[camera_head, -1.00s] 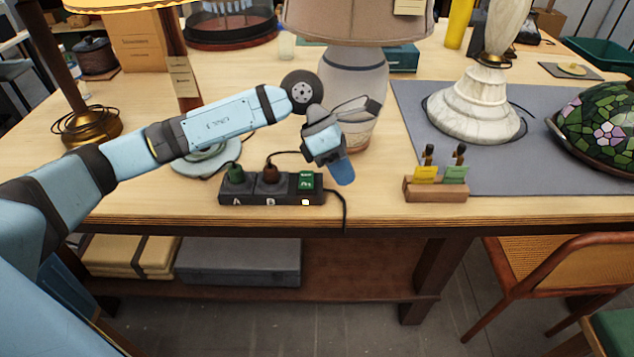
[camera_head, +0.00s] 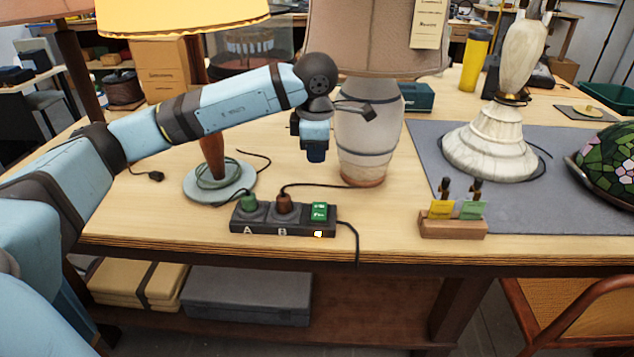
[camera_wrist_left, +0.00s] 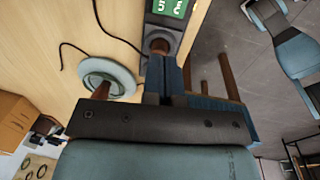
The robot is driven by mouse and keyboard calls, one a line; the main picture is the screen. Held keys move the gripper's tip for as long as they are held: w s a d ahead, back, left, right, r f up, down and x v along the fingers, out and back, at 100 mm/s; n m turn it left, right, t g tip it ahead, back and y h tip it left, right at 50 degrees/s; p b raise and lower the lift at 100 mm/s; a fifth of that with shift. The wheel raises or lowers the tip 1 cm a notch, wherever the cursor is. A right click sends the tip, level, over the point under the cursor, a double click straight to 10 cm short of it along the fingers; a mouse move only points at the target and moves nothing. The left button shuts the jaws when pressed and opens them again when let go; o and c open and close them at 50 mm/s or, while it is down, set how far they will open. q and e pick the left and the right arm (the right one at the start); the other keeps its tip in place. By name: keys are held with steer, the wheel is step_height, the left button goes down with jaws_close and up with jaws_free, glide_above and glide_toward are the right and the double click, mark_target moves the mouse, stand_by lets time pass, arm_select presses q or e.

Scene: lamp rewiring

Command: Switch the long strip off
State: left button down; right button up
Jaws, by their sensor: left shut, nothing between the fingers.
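The long strip (camera_head: 283,220) is black and lies near the table's front edge. It has a green plug (camera_head: 249,201) in socket A, a brown plug (camera_head: 284,203) in socket B and a green switch (camera_head: 319,211) at its right end. A small light (camera_head: 318,234) below the switch glows. My left gripper (camera_head: 316,158) is shut and empty, pointing down above and behind the switch, apart from it. In the left wrist view the shut fingers (camera_wrist_left: 165,84) show below the strip (camera_wrist_left: 173,43), with the switch (camera_wrist_left: 170,8) cut by the top edge. My right gripper is not in view.
A ceramic lamp (camera_head: 366,140) stands right behind my left gripper. A lamp with a pale round base (camera_head: 235,184) stands left. A wooden block (camera_head: 453,228) with tagged pieces sits right of the strip. The strip's cord (camera_head: 357,245) hangs over the front edge.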

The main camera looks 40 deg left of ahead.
mark_target(317, 205)
arm_select(q)
steer(key=f, duration=0.8)
steer(key=w+f+b, duration=0.1)
steer(key=f, duration=0.3)
steer(key=shift+w+a+f, duration=0.1)
steer(key=shift+a, duration=0.3)
steer(key=shift+w+f, duration=0.1)
steer(key=shift+f, duration=0.55)
steer(key=shift+a+f+b, duration=0.1)
steer(key=shift+f+b, duration=0.25)
steer(key=shift+r, duration=0.15)
